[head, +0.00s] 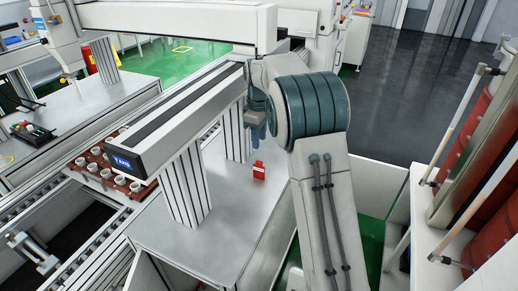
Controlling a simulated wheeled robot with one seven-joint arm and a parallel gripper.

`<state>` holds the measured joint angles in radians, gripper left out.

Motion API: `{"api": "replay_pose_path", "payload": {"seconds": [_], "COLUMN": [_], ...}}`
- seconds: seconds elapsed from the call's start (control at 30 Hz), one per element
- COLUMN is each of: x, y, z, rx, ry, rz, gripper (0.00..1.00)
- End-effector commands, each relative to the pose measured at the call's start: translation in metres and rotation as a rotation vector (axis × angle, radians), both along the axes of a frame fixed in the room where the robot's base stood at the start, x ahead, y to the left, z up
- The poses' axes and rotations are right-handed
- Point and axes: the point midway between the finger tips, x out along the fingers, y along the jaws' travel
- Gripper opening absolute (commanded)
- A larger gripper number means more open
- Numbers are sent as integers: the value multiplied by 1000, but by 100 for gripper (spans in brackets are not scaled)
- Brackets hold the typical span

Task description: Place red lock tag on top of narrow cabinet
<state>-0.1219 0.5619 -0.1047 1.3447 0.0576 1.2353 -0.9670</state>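The red lock tag (259,171), a small red piece with a pale patch on its front, stands on the grey metal bench top (222,235) to the right of the machine's front post. My gripper (258,132) points down above the tag, apart from it, and is partly covered by my own arm. Its bluish fingers are small and dark here, so their opening cannot be made out. A white cabinet (356,42) with small items on top stands at the back, right of centre; I cannot tell whether it is the narrow cabinet.
A long machine beam (180,115) on ribbed posts stands close left of my gripper. A brown tray of white pots (110,180) sits on the roller conveyor at left. Red cylinders (485,150) and pale rails line the right edge. Dark floor (415,90) is clear behind.

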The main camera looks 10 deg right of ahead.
Motion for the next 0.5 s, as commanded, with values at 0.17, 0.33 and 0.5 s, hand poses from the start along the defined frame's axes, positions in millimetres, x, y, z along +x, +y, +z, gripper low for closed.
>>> {"api": "replay_pose_path", "payload": {"seconds": [0.17,0.33,0.5], "x": [-7,-39,-86], "y": [-2,-8,-15], "z": [14,36,56], "rx": [3,15,31], "ry": [-7,-34,-68], "rz": [-21,-123,-267], "gripper": [36,36,36]}}
